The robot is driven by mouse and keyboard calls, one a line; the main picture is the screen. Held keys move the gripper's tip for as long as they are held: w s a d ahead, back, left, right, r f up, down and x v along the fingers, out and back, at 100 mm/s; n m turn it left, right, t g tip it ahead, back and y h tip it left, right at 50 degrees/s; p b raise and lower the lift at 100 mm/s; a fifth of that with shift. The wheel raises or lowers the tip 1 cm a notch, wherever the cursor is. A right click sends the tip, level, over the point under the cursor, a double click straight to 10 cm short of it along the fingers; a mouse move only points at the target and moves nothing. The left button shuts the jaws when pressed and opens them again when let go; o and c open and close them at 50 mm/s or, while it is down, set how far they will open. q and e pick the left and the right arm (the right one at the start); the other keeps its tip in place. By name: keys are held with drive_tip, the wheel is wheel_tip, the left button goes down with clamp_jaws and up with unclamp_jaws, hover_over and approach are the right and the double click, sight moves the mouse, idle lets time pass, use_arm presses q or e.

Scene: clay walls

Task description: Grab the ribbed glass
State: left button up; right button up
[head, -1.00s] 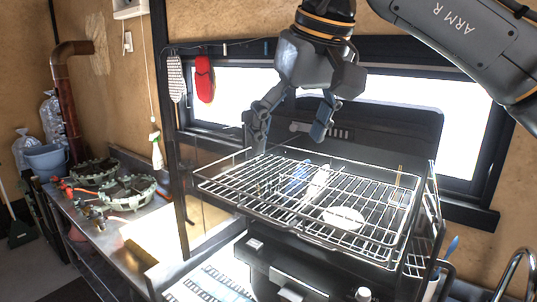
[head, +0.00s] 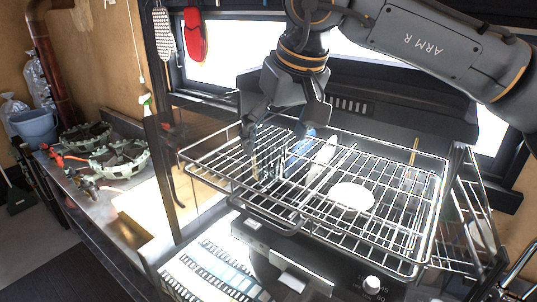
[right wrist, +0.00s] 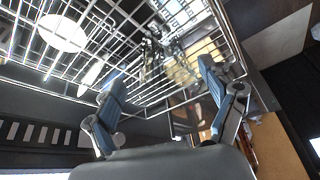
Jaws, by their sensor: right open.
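A clear, see-through shape that looks like the ribbed glass (right wrist: 153,52) stands in the wire dish rack, between and beyond my fingertips in the right wrist view. In the head view it shows only faintly as a glassy patch (head: 268,172) among the wires, below my right gripper. My right gripper (head: 275,136) points down over the rack's back left part, fingers spread and nothing between them. Its two blue-grey fingers also show in the right wrist view (right wrist: 162,76). I cannot make out the glass's full outline. My left gripper is not in view.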

sight(268, 155)
drive_tip(key=shift+a+f+p, duration=0.2)
drive_tip(key=shift+f+p, duration=0.2)
drive_tip(key=shift+f, duration=0.05)
drive_tip(key=shift+a+f+p, duration=0.2)
drive_tip(key=shift+f+p, duration=0.2)
drive_tip(key=shift+f, duration=0.05)
drive_tip(key=x, duration=0.2)
drive_tip(key=shift+w+a+f, duration=0.1)
drive_tip(key=shift+w+f, duration=0.1)
drive_tip(key=shift+f, duration=0.1)
drive_tip(key=shift+s, duration=0.1)
drive_tip(key=c, duration=1.3)
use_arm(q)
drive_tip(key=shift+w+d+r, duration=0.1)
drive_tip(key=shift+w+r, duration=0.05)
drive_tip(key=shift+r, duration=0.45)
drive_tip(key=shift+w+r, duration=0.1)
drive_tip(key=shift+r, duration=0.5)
use_arm(e)
drive_tip(key=shift+c, duration=0.5)
